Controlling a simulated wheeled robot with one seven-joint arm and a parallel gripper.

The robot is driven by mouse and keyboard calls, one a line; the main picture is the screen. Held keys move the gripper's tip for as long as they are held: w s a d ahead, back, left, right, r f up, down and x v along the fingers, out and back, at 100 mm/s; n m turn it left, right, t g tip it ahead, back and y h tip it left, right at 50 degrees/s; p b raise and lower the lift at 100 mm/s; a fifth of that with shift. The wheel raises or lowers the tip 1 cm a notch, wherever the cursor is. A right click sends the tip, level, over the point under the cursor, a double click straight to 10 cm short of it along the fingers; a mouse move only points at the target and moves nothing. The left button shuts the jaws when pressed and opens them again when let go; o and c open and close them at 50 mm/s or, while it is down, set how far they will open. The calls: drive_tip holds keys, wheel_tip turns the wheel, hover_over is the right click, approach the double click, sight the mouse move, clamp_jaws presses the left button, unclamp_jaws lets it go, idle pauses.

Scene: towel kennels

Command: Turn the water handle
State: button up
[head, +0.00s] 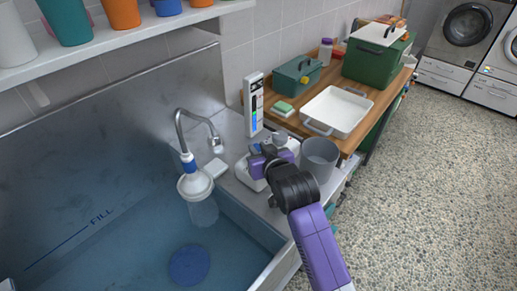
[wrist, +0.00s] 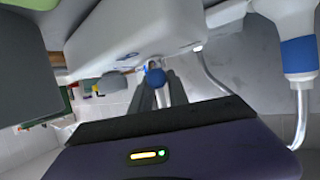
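A blue ball knob (wrist: 155,77), which looks like the water handle, sits under the white housing (wrist: 130,35) in the wrist view. In the head view the knob is hidden by my gripper and the white unit (head: 250,178) on the sink's right ledge. My gripper (head: 258,152) is at that unit. In the wrist view its two grey fingers (wrist: 162,84) are parted, with the knob at their tips. I cannot tell whether they press on it. The curved metal tap (head: 181,122) with its white-and-blue fitting hangs over the sink.
The sink basin (head: 110,215) has a FILL line and a blue disc (head: 189,265). A grey cup (head: 319,158) stands close right of my gripper. A white panel (head: 253,104) stands behind it. A white tray (head: 337,111) and green boxes occupy the wooden counter. The floor at right is clear.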

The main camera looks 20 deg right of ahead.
clamp_jaws()
drive_tip(key=shift+h, duration=0.3)
drive_tip(key=shift+a+f+m+g+h+b, duration=0.15)
drive_tip(key=shift+m+g+h+b, duration=0.15)
drive_tip(key=shift+m+h+b, duration=1)
drive_tip(key=m+g+h+b, duration=0.1)
drive_tip(key=m+h+b, duration=0.1)
drive_tip(key=m+h, duration=0.1)
drive_tip(key=shift+g+h, duration=0.3)
drive_tip(key=o, duration=0.6)
unclamp_jaws()
